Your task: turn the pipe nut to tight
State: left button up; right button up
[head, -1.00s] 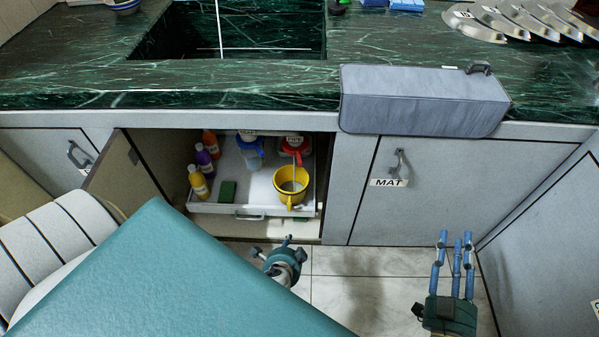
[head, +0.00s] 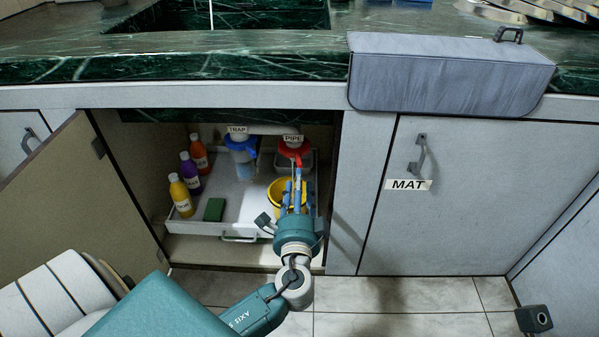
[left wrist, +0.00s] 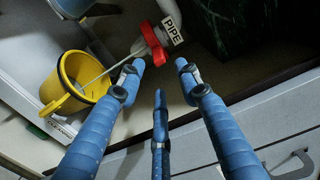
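The red pipe nut (head: 291,152) is on the pipe under the counter, just below the PIPE label, inside the open cabinet. It also shows in the left wrist view (left wrist: 153,43), beside the same label. My left gripper (head: 293,185) reaches up in front of the yellow bucket (head: 276,193), below the nut. In the left wrist view, its three blue fingers (left wrist: 159,75) are spread with nothing between them. The fingertips are close to the nut but appear apart from it. My right gripper's fingers are out of view.
A blue-collared trap (head: 241,146) is left of the nut. Several bottles (head: 190,172) and a green sponge (head: 214,209) are on the pull-out tray (head: 240,193). The open cabinet door (head: 120,190) is left; a closed MAT door (head: 450,220) is right.

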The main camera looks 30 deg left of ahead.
aim_at(294, 150)
pick_arm(q)
jog(key=b+x, duration=0.1)
jog(key=x, duration=0.6)
jog(key=shift+w, duration=0.15)
grip_shut()
